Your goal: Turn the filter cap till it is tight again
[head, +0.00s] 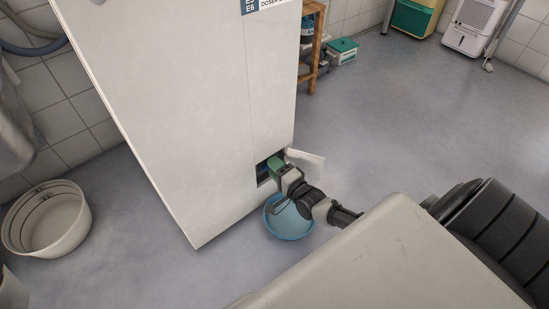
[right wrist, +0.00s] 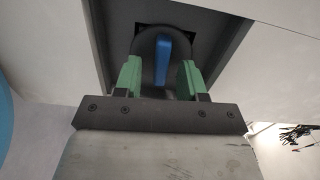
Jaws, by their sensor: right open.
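The filter cap (right wrist: 149,47) is a dark round cap with a blue grip bar (right wrist: 163,58), set back in a square recess in the right wrist view. The bar stands nearly upright, tilted slightly. My right gripper (right wrist: 158,78) is open, with one green finger on each side of the bar and a gap to it on both sides. In the head view my right gripper (head: 274,164) reaches into the small opening low on the white machine (head: 190,100), and hides most of the cap there. My left gripper is not in view.
A small flap (head: 307,163) stands open at the right of the opening. A blue basin (head: 288,222) sits on the floor below it. A white tub (head: 47,220) stands at the left.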

